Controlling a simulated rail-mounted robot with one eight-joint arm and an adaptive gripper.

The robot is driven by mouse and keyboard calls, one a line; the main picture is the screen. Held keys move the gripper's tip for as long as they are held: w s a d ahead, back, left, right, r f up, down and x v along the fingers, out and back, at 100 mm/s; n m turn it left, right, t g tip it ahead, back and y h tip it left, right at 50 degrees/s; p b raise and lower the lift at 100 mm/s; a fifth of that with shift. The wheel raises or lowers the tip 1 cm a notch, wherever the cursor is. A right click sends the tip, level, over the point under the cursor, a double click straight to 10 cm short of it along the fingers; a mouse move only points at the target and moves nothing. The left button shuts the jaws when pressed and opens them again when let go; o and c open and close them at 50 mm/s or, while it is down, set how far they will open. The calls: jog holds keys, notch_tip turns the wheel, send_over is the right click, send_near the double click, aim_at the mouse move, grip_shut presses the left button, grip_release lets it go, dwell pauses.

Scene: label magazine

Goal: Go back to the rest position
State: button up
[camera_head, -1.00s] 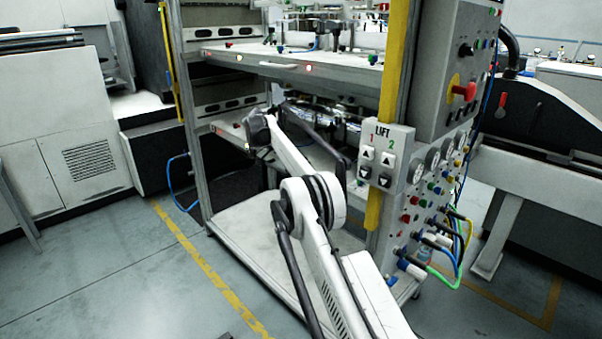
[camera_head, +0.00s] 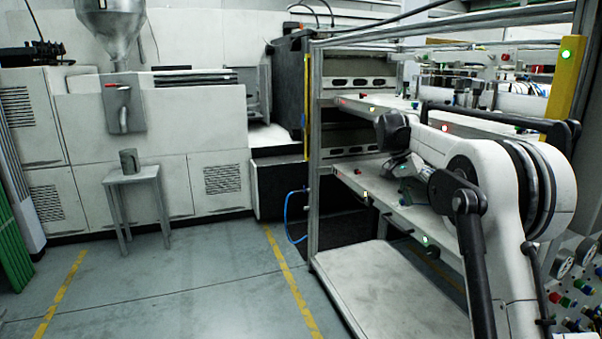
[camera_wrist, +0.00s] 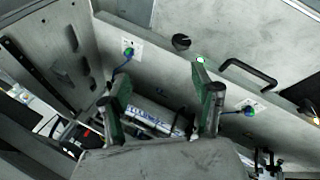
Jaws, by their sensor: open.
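My gripper (camera_head: 408,188) is in front of the label magazine rack (camera_head: 318,180) in the head view, by the front edge of its middle shelf (camera_head: 362,187). In the wrist view my gripper (camera_wrist: 162,88) shows two separated fingers with green inner pads. It is open and nothing is held between the fingers. Behind the fingers, a pale panel carries a black handle (camera_wrist: 250,75), a dark knob (camera_wrist: 181,42) and a lit green lamp (camera_wrist: 200,60). White and blue printed material (camera_wrist: 155,115) lies beyond, partly hidden by the fingers.
The rack's lower shelf (camera_head: 385,285) is bare where visible. A valve panel (camera_head: 580,285) is at the right edge.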

jog(key=s+a+r+n+t+y+p, duration=0.1)
jog(key=s+a+r+n, duration=0.2)
jog(key=s, duration=0.4)
jog(key=s+a+r+t+y+p, duration=0.1)
jog(key=s+a+r+t, duration=0.1)
jog(key=s+r, duration=0.35)
jog(key=s+a+r+n+t+y+p, duration=0.1)
jog(key=s+a+r+n, duration=0.15)
jog(key=s, duration=0.65)
jog(key=s+a+f+n+t+y+p, duration=0.1)
jog(key=s+a+f, duration=0.1)
jog(key=s, duration=0.6)
jog(key=s+a+f+n+t+p, duration=0.1)
jog(key=s+a+f+t, duration=0.1)
jog(key=s, duration=0.6)
jog(key=s+a+f+n+t+y+p, duration=0.1)
jog(key=s+a+f, duration=0.3)
jog(key=s, duration=0.4)
jog(key=shift+f+t+y, duration=0.3)
jog(key=shift+f+t, duration=0.1)
jog(key=shift+f, duration=0.35)
